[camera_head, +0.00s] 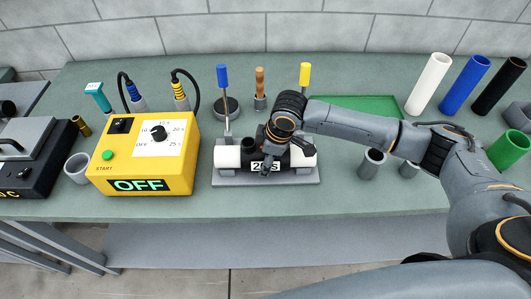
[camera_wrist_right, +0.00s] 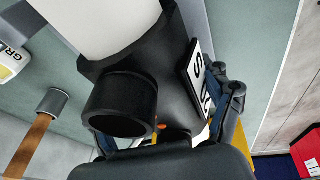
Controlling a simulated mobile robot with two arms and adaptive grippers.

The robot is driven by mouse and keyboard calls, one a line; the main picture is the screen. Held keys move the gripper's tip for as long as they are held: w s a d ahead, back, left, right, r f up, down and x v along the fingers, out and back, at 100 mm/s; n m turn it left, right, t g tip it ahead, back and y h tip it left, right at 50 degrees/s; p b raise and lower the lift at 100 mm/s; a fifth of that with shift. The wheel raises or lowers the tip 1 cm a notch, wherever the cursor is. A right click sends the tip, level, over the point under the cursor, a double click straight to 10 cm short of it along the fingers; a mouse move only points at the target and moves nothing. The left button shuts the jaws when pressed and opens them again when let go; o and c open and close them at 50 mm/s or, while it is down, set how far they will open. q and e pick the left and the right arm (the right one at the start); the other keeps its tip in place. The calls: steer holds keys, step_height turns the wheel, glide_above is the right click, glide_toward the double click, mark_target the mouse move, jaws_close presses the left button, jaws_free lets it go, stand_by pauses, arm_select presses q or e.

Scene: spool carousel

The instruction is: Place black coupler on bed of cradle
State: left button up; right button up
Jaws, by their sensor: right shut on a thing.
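The black coupler (camera_head: 250,144), a dark tee-shaped fitting with a short round branch, is at the cradle (camera_head: 228,181) in the middle of the bench. My right gripper (camera_head: 268,158) is over the cradle and shut on the coupler, which also fills the middle of the right wrist view (camera_wrist_right: 150,70). A white pipe (camera_head: 227,156) lies on the cradle's left side, and white shows at its right side too (camera_head: 303,156). In the wrist view the white pipe (camera_wrist_right: 95,22) meets the coupler's end. My gripper hides much of the contact with the bed. My left gripper is out of view.
A yellow timer box (camera_head: 146,178) reading OFF stands left of the cradle. Tools with blue (camera_head: 222,77), wooden and yellow handles stand behind it. A green tray (camera_head: 365,106), grey cups (camera_head: 371,162) and coloured tubes (camera_head: 465,83) are to the right.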

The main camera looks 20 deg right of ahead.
steer(key=o, duration=1.7)
steer(key=shift+o, duration=0.2)
steer(key=shift+r, duration=0.1)
steer(key=b+v, duration=0.1)
steer(key=v, duration=1.1)
steer(key=shift+s, duration=0.1)
